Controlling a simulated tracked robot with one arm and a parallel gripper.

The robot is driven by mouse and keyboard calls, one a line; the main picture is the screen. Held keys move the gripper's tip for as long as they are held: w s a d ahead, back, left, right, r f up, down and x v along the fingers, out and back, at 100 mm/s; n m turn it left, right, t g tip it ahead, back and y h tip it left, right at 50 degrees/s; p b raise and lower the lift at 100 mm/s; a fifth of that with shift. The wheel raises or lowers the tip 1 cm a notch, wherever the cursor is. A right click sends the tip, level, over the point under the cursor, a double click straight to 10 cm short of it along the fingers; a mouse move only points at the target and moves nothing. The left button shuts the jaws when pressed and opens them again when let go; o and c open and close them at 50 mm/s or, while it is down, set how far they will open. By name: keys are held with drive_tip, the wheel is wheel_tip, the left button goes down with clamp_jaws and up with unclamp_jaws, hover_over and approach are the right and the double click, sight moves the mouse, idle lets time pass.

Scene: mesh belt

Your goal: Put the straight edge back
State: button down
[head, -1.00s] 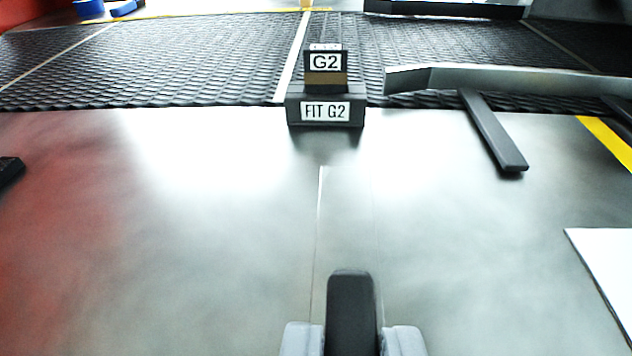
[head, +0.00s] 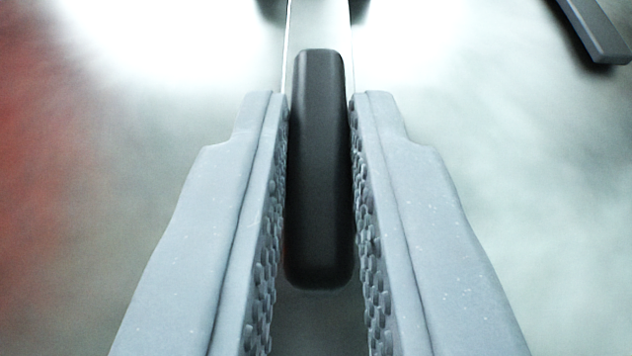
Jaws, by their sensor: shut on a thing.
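The straight edge shows as a black rounded handle (head: 318,170) with a pale metal strip (head: 318,25) running away from it to the top of the head view. My gripper (head: 318,105) has its two grey, ridged fingers on either side of the handle and is shut on it. The handle lies lengthwise between the fingers, its front end a little past the fingertips. The far end of the strip is out of view. The labelled G2 block is not in this view.
A dark bar (head: 597,30) lies at the top right, clear of my gripper. The grey surface (head: 520,190) on both sides is bare, with bright glare at the top and a red tint at the left.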

drive_tip(key=shift+f, duration=0.2)
drive_tip(key=c, duration=1.4)
unclamp_jaws()
drive_tip(key=shift+f, duration=0.15)
drive_tip(key=shift+v, duration=6.05)
